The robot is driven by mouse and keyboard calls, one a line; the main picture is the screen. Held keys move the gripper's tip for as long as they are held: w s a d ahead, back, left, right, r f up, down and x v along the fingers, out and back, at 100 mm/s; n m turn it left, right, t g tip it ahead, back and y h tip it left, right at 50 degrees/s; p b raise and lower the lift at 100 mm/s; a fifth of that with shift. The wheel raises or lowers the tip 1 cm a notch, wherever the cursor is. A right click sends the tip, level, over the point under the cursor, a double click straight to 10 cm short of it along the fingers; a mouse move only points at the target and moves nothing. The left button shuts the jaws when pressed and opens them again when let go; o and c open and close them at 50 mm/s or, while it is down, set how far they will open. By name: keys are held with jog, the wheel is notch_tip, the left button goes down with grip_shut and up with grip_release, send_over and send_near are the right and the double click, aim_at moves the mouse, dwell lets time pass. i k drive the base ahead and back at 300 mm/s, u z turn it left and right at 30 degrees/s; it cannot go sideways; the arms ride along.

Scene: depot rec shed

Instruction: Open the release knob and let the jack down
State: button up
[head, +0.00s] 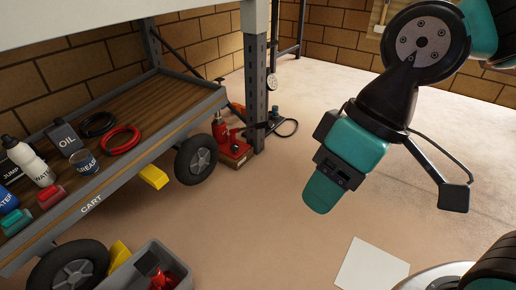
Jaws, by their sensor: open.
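A small red jack (220,128) stands upright by the cart's (148,141) far right corner, between the dark wheel (196,159) and a grey post (256,95). Whether the wheel touches the floor I cannot tell. My gripper (390,190) hangs at the right over clear floor, well apart from the jack. It is open, and nothing shows in it.
The cart's deck holds bottles, an oil can, a grease tin and coiled hoses. Yellow chocks (153,177) lie by the wheels. A grey bin (181,264) with red items stands in front. Middle floor is clear beside a white sheet (371,269).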

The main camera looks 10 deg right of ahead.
aim_at(234, 147)
jog(key=z, duration=0.5)
jog(key=k, duration=1.15)
jog(key=z, duration=0.65)
jog(key=i, duration=2.25)
jog(key=u, duration=1.1)
jog(key=i, duration=0.75)
jog(key=u, duration=1.2)
jog(key=i, duration=0.3)
jog(key=u, duration=0.2)
